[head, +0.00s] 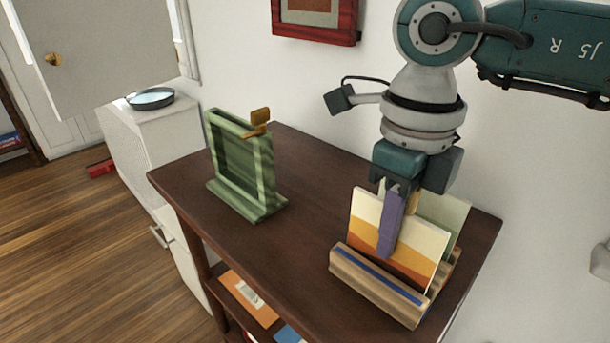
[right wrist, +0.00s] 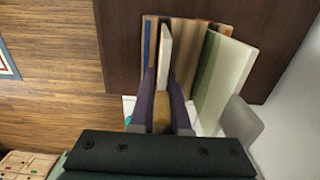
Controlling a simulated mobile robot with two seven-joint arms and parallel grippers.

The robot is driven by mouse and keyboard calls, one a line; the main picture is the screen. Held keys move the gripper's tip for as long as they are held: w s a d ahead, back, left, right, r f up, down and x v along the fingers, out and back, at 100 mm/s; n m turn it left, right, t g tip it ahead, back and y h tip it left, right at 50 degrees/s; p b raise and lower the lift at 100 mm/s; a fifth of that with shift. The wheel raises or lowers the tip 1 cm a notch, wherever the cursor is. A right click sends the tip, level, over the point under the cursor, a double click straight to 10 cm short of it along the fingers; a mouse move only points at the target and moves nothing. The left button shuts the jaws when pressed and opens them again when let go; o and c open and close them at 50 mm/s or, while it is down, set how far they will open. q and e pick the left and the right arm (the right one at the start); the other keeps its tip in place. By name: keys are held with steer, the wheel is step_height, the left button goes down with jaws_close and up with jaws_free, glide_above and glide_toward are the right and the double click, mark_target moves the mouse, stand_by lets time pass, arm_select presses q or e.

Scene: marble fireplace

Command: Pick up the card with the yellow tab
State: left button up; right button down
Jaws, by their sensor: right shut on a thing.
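The card with the yellow tab (head: 365,215) has cream, yellow, orange and brown bands. It stands tilted in a slotted wooden holder (head: 375,288) on the dark table. Its yellow tab (head: 413,203) shows only partly behind my right gripper (head: 393,232). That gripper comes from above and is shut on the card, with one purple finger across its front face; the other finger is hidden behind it. In the right wrist view the fingers (right wrist: 163,98) lie on both sides of the card (right wrist: 165,52), and the yellow tab (right wrist: 162,120) sits between them. My left gripper is not in view.
A pale green card (head: 448,212) leans in the holder just behind. A green frame-like stand (head: 240,160) with a brown piece on top stands further left on the tabletop (head: 300,180). The tabletop between them is clear. A white wall stands close behind.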

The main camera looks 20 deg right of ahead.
steer(key=shift+r, duration=0.1)
step_height(320, 180, up, 20)
steer(key=p, duration=0.2)
stand_by(1.0)
